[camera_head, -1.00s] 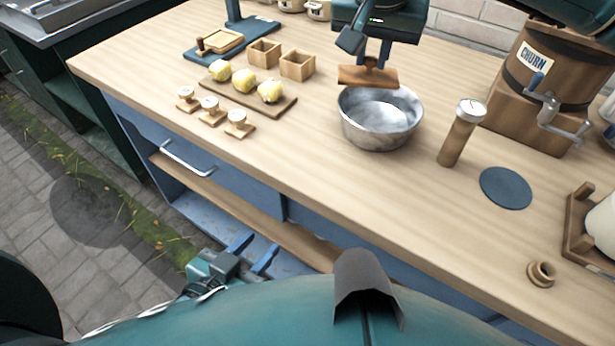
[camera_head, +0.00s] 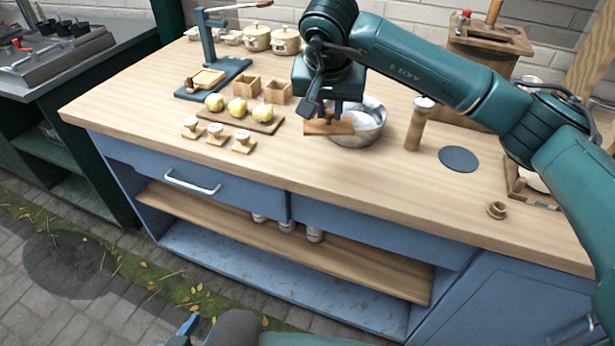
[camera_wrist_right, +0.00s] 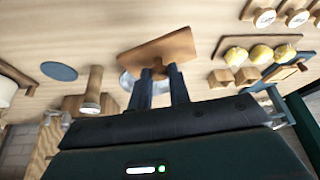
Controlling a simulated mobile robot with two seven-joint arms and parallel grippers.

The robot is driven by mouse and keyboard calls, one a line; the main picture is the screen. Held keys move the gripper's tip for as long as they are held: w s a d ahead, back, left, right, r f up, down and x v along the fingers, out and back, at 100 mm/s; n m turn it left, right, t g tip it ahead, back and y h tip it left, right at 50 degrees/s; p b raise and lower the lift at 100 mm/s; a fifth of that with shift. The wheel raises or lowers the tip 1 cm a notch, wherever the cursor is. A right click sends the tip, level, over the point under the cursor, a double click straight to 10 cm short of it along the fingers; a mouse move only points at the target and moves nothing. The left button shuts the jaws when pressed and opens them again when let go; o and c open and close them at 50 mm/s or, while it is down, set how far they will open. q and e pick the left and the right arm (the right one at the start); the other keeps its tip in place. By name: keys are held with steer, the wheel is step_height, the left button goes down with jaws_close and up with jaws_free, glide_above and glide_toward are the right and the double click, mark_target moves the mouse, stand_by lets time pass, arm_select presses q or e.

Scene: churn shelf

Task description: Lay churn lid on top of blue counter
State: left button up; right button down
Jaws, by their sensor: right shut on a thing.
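The churn lid, a brown wooden board with a grip (camera_head: 322,127), is held by my right gripper (camera_head: 330,108) just in front of the metal bowl and above the counter. In the right wrist view the lid (camera_wrist_right: 135,55) sits at the tips of my right gripper (camera_wrist_right: 160,71), whose two fingers close on its grip. I cannot tell whether the lid touches anything below. The blue counter (camera_head: 350,190) has a pale wooden top and blue drawers. Part of my left gripper (camera_head: 188,326) shows at the bottom edge, low before the counter; its opening is hidden.
The metal bowl (camera_head: 369,127) stands behind the lid. A wooden cylinder (camera_head: 418,125) and a dark round mat (camera_head: 459,159) lie to the right. A board with several yellow lumps (camera_head: 262,127) is left. The wooden churn (camera_head: 485,50) stands behind my right arm.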

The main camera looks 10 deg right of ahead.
steer(key=shift+s, duration=0.15)
steer(key=shift+f, duration=0.35)
step_height(320, 180, down, 10)
steer(key=shift+r+p, duration=0.2)
steer(key=shift+p, duration=0.2)
arm_select(q)
steer(key=shift+s+a+r, duration=0.1)
steer(key=shift+s+a, duration=0.25)
arm_select(e)
steer(key=shift+f+b, duration=0.2)
steer(key=shift+b, duration=0.1)
steer(key=c, duration=1.3)
jaws_free()
steer(key=shift+r, duration=0.1)
